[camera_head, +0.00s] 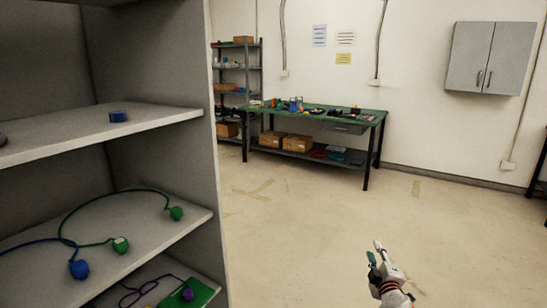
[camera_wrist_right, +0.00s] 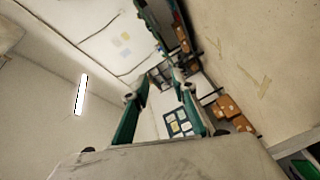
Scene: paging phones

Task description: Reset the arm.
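My right gripper (camera_head: 375,251) shows at the lower right of the head view, raised in free space over the floor. In the right wrist view its two green-padded fingers (camera_wrist_right: 160,84) stand apart with nothing between them. The gripper is open and empty, and touches nothing that I can see. My left gripper and left arm are not in view.
A grey shelf unit (camera_head: 212,150) fills the left, holding a blue roll (camera_head: 118,116), a green cable (camera_head: 176,213) and a blue plug (camera_head: 78,269). A green workbench (camera_head: 375,113) stands at the back, and a grey cabinet (camera_head: 490,58) hangs on the wall. The floor between is open.

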